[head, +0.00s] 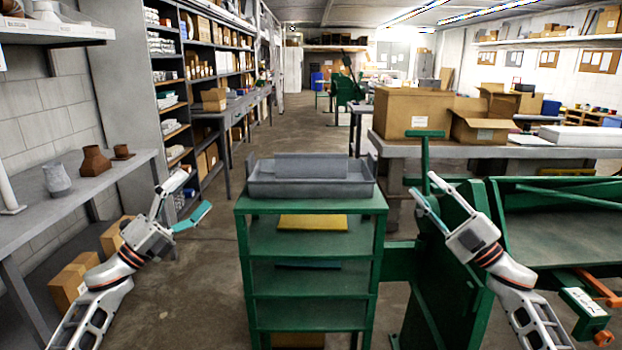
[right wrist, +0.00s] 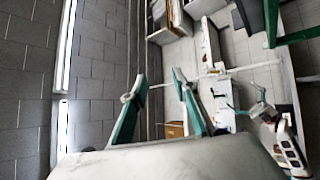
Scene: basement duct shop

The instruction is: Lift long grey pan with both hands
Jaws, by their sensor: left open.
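The long grey pan (head: 310,189) sits level on top of a green shelf rack (head: 243,225), straight ahead in the head view. Upright tabs stand at its left and right ends, and a grey block or raised panel (head: 311,165) shows above its front rim. My left gripper (head: 190,197) is open and empty, apart from the pan on its left. My right gripper (head: 424,184) is apart from the pan on its right. In the right wrist view its fingers (right wrist: 159,76) are spread with nothing between them. I cannot make out the pan there.
The rack's lower shelves hold a yellow item (head: 312,222) and others. Green machinery (head: 455,260) stands close on the right, near my right arm. A bench with brown pots (head: 95,161) is at the left. Cardboard boxes (head: 412,110) sit on a table behind. Floor left of the rack is clear.

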